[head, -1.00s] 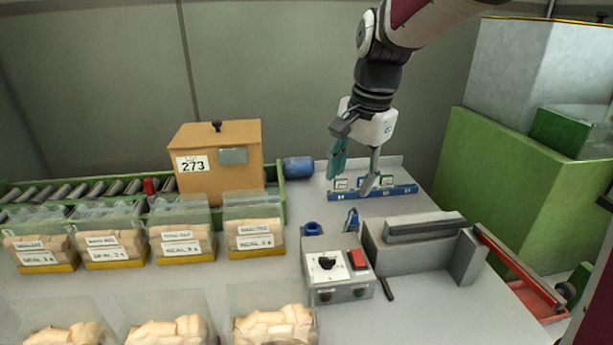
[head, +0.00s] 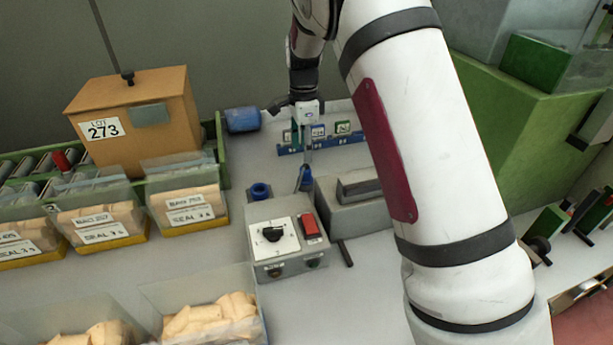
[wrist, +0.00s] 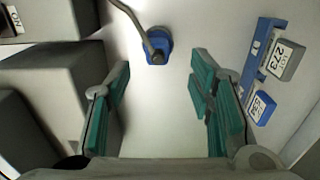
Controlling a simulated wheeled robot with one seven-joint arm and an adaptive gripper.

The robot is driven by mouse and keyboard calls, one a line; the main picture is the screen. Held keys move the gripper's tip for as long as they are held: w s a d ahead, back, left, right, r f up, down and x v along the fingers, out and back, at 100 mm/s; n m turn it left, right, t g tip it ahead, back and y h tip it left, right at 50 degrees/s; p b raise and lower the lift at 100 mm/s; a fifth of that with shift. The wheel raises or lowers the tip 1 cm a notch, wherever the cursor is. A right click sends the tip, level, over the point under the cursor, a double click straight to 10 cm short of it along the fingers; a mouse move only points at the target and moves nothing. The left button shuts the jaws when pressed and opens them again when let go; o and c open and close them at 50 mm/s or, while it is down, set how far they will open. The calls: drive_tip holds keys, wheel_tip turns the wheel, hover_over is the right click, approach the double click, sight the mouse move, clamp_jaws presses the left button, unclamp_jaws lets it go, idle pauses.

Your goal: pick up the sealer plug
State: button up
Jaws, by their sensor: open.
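The sealer plug appears to be the blue piece with a grey lead (wrist: 158,50), lying on the grey bench in the wrist view. In the head view a small blue piece (head: 305,180) stands behind the control box, partly hard to make out. My gripper (head: 302,146) hangs above the bench behind it, pointing down. In the wrist view my gripper (wrist: 160,88) is open, with teal pads apart and nothing between them. The plug shows beyond the fingertips, roughly in line with the gap, and I see no contact.
A blue rack with labelled blocks (head: 290,150) stands behind my gripper. A grey control box (head: 285,240) and a grey sealer block (head: 345,205) are in front. A blue ring (head: 260,192) lies to the left. Bins of corks (head: 188,200) stand left.

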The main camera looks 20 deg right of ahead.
sight(305, 168)
drive_tip(key=f, duration=0.8)
drive_tip(key=shift+s+d+f, duration=0.1)
drive_tip(key=shift+s+d, duration=0.05)
drive_tip(key=shift+s, duration=0.05)
drive_tip(key=shift+c, duration=0.3)
clamp_jaws()
